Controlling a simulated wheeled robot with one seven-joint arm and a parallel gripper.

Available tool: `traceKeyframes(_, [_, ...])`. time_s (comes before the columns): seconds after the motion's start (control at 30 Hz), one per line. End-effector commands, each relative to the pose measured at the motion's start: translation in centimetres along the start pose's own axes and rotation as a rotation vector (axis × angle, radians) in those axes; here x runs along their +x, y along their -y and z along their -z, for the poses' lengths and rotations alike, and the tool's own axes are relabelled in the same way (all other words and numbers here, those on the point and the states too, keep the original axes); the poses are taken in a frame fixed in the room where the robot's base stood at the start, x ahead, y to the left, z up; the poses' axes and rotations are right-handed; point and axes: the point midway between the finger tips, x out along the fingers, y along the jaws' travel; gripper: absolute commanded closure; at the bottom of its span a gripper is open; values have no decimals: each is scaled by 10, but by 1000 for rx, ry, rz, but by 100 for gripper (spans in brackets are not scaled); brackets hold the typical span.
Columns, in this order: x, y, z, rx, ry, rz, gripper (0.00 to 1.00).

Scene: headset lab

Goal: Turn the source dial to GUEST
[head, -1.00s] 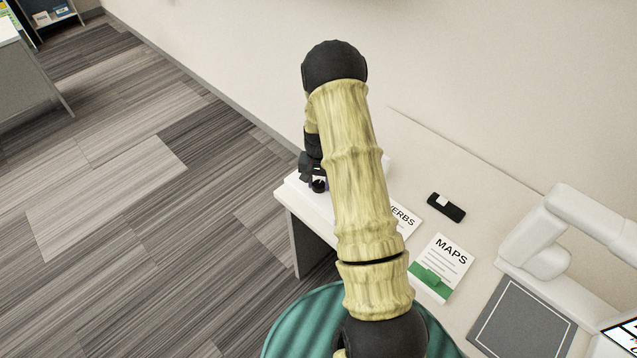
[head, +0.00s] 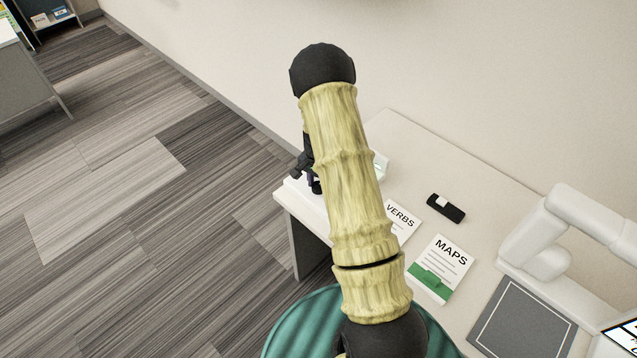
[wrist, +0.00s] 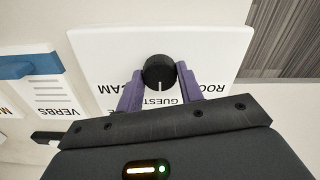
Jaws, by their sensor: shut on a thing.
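The source dial (wrist: 158,66) is a round black knob on a white panel (wrist: 105,45) in the wrist view. Its white pointer line faces the bottom of the picture, toward the upside-down word GUEST (wrist: 158,102). Other labels, partly covered by the fingers, read ROO… on the right and …CAM on the left. My gripper (wrist: 160,76) has its two purple fingers on either side of the knob, shut on it. In the head view the gripper (head: 313,182) is dark and small at the desk's far left corner; my arm hides the dial there.
The desk (head: 480,185) holds a VERBS card (head: 401,220), a MAPS card (head: 441,268), a black device (head: 446,208) and a grey mat (head: 523,318). A white jointed object (head: 555,235) stands at right. A green round seat (head: 300,325) is in front. The wall is close behind.

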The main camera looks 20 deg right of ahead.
Motion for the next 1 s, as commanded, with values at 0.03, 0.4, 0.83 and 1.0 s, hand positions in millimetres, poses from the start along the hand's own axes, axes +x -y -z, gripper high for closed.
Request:
traceKeyframes(0.03, [0,0,-2,-1,4,-2,86])
traceKeyframes(0.4, [0,-1,0,0,2,-1,42])
traceKeyframes(0.83, [-46,1,0,-2,-3,2,42])
traceKeyframes(1.0, [-80,0,0,-2,-2,2,42])
